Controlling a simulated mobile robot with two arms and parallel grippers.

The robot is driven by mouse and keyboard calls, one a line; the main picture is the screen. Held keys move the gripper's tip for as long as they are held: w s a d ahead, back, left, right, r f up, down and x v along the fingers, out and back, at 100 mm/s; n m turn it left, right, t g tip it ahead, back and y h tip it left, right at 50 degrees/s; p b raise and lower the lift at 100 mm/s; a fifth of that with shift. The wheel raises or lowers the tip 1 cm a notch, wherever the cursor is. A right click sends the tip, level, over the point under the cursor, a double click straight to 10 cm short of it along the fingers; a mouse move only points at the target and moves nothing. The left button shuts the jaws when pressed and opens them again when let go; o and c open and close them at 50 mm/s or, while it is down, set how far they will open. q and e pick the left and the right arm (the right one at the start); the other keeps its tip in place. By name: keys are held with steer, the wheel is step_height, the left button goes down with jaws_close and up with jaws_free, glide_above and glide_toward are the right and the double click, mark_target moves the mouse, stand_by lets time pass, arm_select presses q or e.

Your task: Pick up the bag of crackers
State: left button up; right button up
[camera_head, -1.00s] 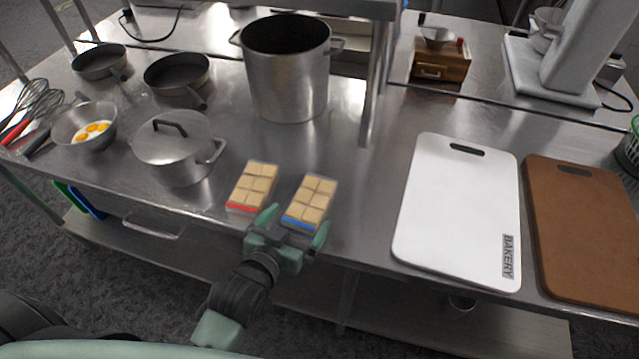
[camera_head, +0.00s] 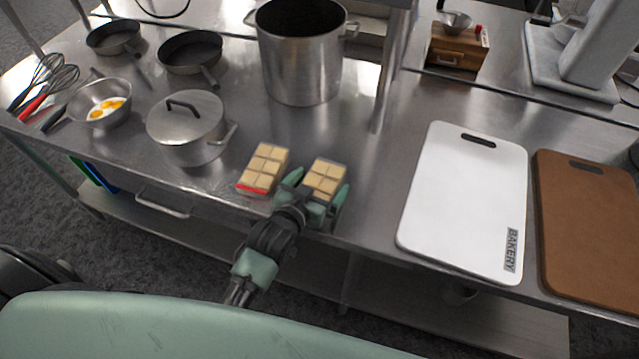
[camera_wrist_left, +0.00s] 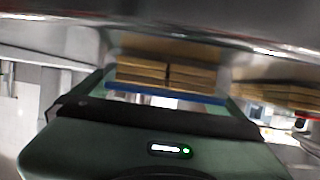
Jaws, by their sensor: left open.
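Two bags of crackers lie near the front edge of the steel table in the head view. The left bag (camera_head: 265,168) has a red end band. The right bag (camera_head: 325,177) had a blue band, now hidden behind my gripper in that view. My left gripper (camera_head: 317,190) is open, with its fingers on either side of the right bag's near part. In the left wrist view the blue-banded bag (camera_wrist_left: 165,76) sits between the open fingers (camera_wrist_left: 165,85). Whether the fingers touch it I cannot tell. My right gripper is not in view.
A lidded pot (camera_head: 188,130) stands left of the bags, and a tall stockpot (camera_head: 300,60) behind them. A white cutting board (camera_head: 465,200) and a brown board (camera_head: 590,225) lie to the right. The table's front edge is close below the bags.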

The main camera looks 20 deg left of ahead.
arm_select(q)
steer(key=c, duration=1.5)
steer(key=shift+o, duration=0.2)
